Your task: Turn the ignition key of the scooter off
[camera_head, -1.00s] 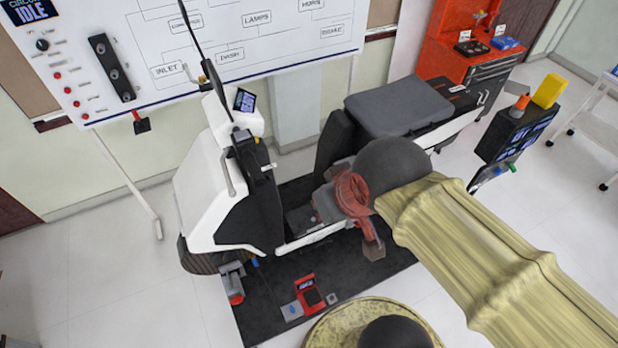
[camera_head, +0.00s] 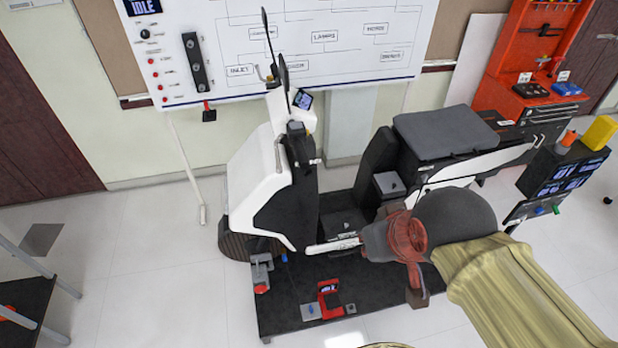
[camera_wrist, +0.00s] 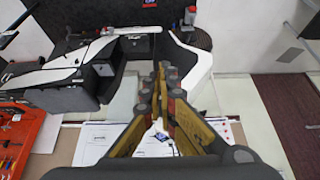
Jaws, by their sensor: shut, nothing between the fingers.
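The scooter (camera_head: 255,185) stands upright on a dark mat (camera_head: 380,300), its white front shield at the left and its grey seat (camera_head: 445,132) at the right. Its dark steering column and dash screen (camera_head: 303,100) face right. I cannot make out the ignition key for sure in either view. My gripper (camera_wrist: 162,68) is shut and empty in the wrist view, its yellow fingers together. Part of the scooter shows beyond and to the left of the fingers. In the head view my arm covers the mat's right part, and the fingertips cannot be told apart.
A white circuit board panel (camera_head: 290,45) stands close behind the scooter. A red tool cabinet (camera_head: 510,90) and a dark display stand (camera_head: 562,168) are at the right. A small red device (camera_head: 329,300) lies on the mat. The floor left of the scooter is mostly clear.

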